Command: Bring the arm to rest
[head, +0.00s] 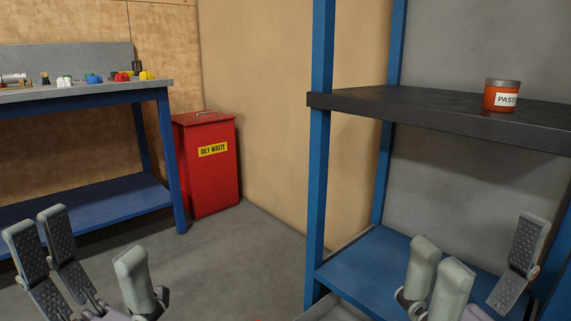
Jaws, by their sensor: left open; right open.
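My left gripper (92,262) is at the lower left of the head view. Its fingers are spread open with nothing between them. My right gripper (475,268) is at the lower right, in front of the blue lower shelf. Its fingers are also spread open and empty. Both grippers are cut off by the bottom edge of the view, and most of both arms is out of sight.
A blue-framed rack stands at right; its dark shelf (375,105) holds an orange paste jar (500,97). Its blue lower shelf (365,262) is behind my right gripper. A red oily-waste bin (210,178) stands beside a workbench (120,88) with several small items. Grey floor (235,250) between is clear.

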